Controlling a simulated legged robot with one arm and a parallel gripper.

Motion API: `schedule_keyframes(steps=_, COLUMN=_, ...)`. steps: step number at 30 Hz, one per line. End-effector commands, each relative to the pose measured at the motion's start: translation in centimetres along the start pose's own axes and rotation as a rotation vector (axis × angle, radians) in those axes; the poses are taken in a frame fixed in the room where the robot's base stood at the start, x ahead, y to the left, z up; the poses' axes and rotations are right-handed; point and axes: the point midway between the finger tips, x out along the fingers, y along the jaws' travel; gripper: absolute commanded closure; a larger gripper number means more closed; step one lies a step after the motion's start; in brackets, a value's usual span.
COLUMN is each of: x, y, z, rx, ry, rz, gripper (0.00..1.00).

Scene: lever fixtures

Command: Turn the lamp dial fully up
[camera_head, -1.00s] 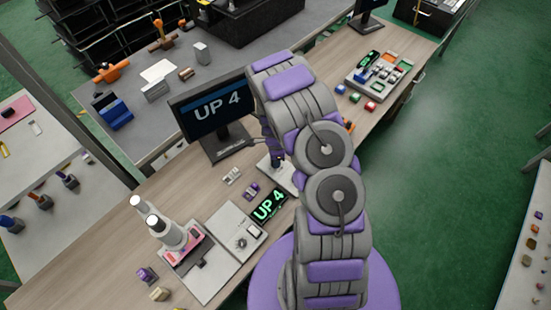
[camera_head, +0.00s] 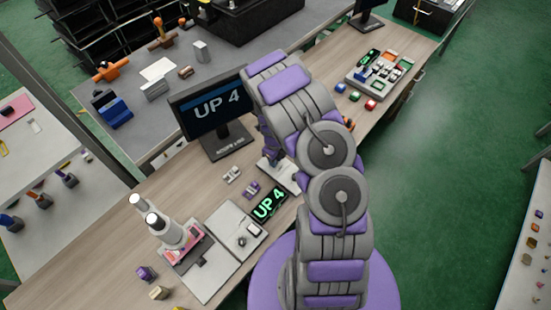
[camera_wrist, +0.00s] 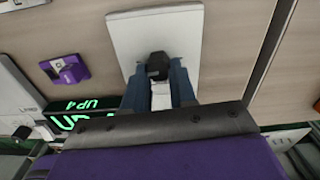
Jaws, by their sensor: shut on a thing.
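My gripper (camera_wrist: 158,92) is shut on an upright black-topped handle (camera_wrist: 157,66) that stands on a white plate (camera_wrist: 195,30). In the head view my arm hides the gripper and most of this plate (camera_head: 291,178). A white panel with a small dial-like knob (camera_head: 241,236) lies further left, apart from my gripper. A small display (camera_head: 269,204) reads UP 4 in green, and the monitor (camera_head: 213,108) also reads UP 4.
A white microscope-like device (camera_head: 172,232) stands on the bench left of the panel. A tray of coloured parts (camera_head: 383,73) sits at the far right end.

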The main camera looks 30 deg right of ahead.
Motion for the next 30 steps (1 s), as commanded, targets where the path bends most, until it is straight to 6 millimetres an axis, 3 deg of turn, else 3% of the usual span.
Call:
schedule_keyframes(steps=23, x=-0.26, y=-0.27, z=0.45, rx=0.097, ry=-0.011, rz=-0.009, gripper=1.0)
schedule_keyframes(steps=24, x=-0.26, y=-0.28, z=0.45, rx=0.097, ry=-0.011, rz=-0.01, gripper=0.7)
schedule_keyframes(steps=30, x=-0.19, y=-0.13, z=0.24, rx=0.096, ry=-0.007, rz=-0.006, gripper=0.51)
